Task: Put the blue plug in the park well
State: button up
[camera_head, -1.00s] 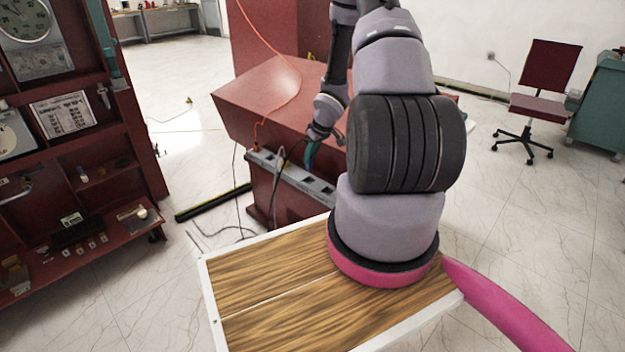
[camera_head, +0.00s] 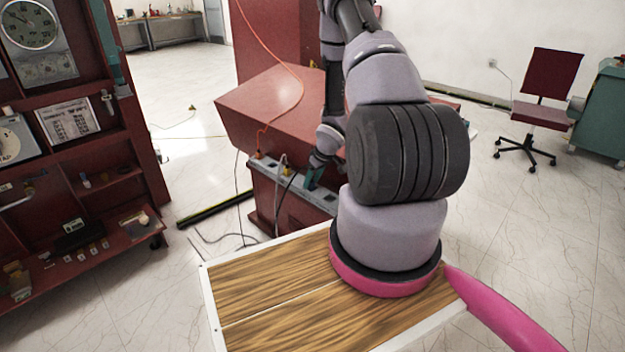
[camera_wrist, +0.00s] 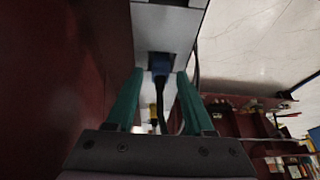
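The blue plug (camera_wrist: 160,66) shows in the wrist view with its front end against a light grey panel (camera_wrist: 180,20). A dark cable runs back from it between my fingers. My gripper (camera_wrist: 160,76) is open, with one green finger on each side of the plug and a visible gap on both sides. In the head view my gripper (camera_head: 313,178) is at the grey socket strip (camera_head: 322,196) on the red cabinet. The plug is hidden there. I cannot tell which opening is the park well or how deep the plug sits.
The sloped red housing (camera_head: 262,98) stands close behind my gripper. A dark red wall fills the left of the wrist view. Red shelves (camera_head: 90,180) stand at the left.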

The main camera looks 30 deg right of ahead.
jog(key=shift+r, duration=0.15)
jog(key=v, duration=1.2)
notch_tip(320, 180, up, 26)
jog(key=s+a+m+t+h, duration=0.1)
jog(key=s+a+m+h, duration=0.1)
jog(key=s+m+h, duration=0.15)
jog(key=s+a+r+m+t+y, duration=0.1)
jog(key=s+a+r+m+y, duration=0.3)
jog(key=s+a+r, duration=1.1)
jog(key=s, duration=0.3)
jog(key=shift+s+a+r+m+t, duration=0.3)
jog(key=shift+a+m, duration=0.05)
